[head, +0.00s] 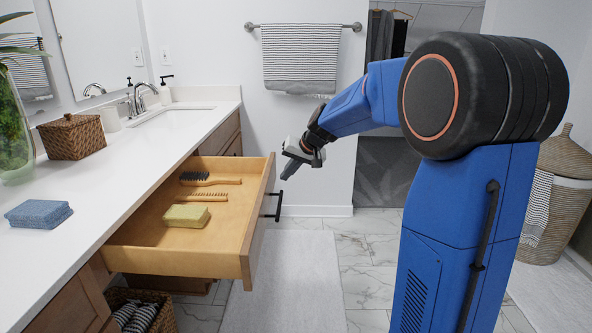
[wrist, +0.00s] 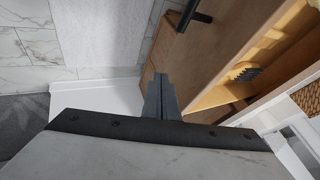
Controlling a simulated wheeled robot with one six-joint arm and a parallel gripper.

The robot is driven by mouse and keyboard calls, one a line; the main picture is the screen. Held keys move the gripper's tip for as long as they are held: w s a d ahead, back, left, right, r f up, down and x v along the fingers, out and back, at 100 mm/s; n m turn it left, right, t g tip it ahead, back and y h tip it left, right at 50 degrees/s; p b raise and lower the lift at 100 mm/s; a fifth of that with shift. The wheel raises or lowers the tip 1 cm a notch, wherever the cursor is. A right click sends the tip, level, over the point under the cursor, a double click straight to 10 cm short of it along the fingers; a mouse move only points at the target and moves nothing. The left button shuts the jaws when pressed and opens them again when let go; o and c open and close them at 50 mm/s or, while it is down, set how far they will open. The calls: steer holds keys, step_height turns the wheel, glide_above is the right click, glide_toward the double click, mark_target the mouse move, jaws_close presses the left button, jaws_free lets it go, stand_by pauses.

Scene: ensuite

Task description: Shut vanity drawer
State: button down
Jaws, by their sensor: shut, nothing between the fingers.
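The vanity drawer (head: 222,262) is pulled well out from the wooden vanity below the white counter. Its black bar handle (head: 279,206) is on the front panel, facing right. A brush (head: 194,176), a comb (head: 202,197) and a yellow sponge (head: 187,215) lie inside. My gripper (head: 287,173) is shut and empty, pointing down beyond the far end of the drawer front. In the wrist view my closed fingers (wrist: 160,97) show beside the drawer front (wrist: 190,52), with the handle (wrist: 198,12) at the top. I cannot tell whether they touch the front.
The white counter (head: 130,165) holds a woven box (head: 72,137), folded blue cloths (head: 38,213) and a sink (head: 170,114). A grey mat (head: 285,280) lies on the tiled floor right of the drawer. A basket (head: 140,308) sits below, and a hamper (head: 556,195) stands at right.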

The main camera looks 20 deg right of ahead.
mark_target(186, 175)
steer(key=shift+w+a, duration=0.25)
steer(key=shift+a, duration=0.25)
steer(key=shift+w+a, duration=0.25)
steer(key=shift+a, duration=0.25)
steer(key=w+a, duration=0.4)
steer(key=a, duration=0.5)
steer(key=w+a, duration=0.4)
steer(key=a, duration=0.6)
steer(key=w+a, duration=0.5)
steer(key=a, duration=0.4)
steer(key=shift+a+f, duration=0.1)
steer(key=shift+a, duration=0.2)
steer(key=shift+w+a, duration=0.15)
steer(key=shift+a, duration=0.1)
steer(key=shift+a+r, duration=0.1)
steer(key=shift+r, duration=0.15)
